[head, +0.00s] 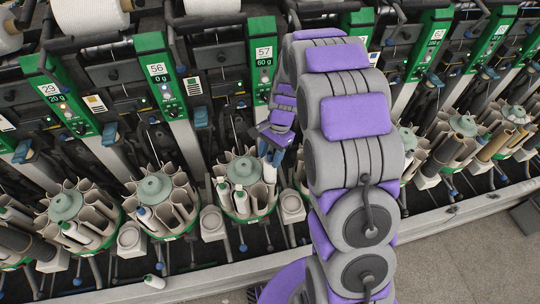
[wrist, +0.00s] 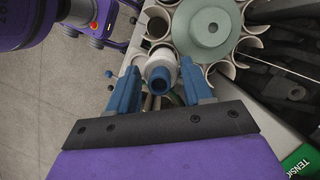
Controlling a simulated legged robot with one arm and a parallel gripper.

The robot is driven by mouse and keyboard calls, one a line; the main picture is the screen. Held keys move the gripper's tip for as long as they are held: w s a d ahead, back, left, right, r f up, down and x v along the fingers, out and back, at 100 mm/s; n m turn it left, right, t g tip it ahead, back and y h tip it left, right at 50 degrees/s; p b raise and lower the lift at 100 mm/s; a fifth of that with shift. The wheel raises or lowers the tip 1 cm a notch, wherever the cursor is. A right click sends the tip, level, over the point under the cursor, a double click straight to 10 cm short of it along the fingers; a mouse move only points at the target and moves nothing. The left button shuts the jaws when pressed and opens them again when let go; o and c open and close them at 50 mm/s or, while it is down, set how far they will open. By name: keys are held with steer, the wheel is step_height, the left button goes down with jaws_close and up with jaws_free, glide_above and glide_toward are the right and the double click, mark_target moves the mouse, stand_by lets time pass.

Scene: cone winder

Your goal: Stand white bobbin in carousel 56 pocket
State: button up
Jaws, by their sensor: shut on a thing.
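The white bobbin (wrist: 158,63) shows nearly end-on in the wrist view, its blue tip toward the camera. My gripper (wrist: 161,74) is shut on it, with one blue finger on each side. It is at the rim of a carousel with a round green hub (wrist: 210,28) and pale tube pockets. In the head view my gripper (head: 271,153) is at the right rim of the carousel (head: 243,171) below and between signs 56 (head: 158,69) and 57 (head: 264,52). The bobbin's lower end is hidden, so I cannot tell whether it is inside a pocket.
Other carousels stand to the left (head: 154,187) and right (head: 462,126), several pockets holding bobbins or tubes. Green machine posts stand close behind.

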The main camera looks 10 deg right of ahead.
steer(key=shift+r, duration=0.35)
steer(key=shift+s+r+p, duration=0.1)
steer(key=shift+r+p, duration=1.25)
steer(key=shift+r, duration=0.9)
steer(key=shift+r+p, duration=1.25)
steer(key=shift+r, duration=1)
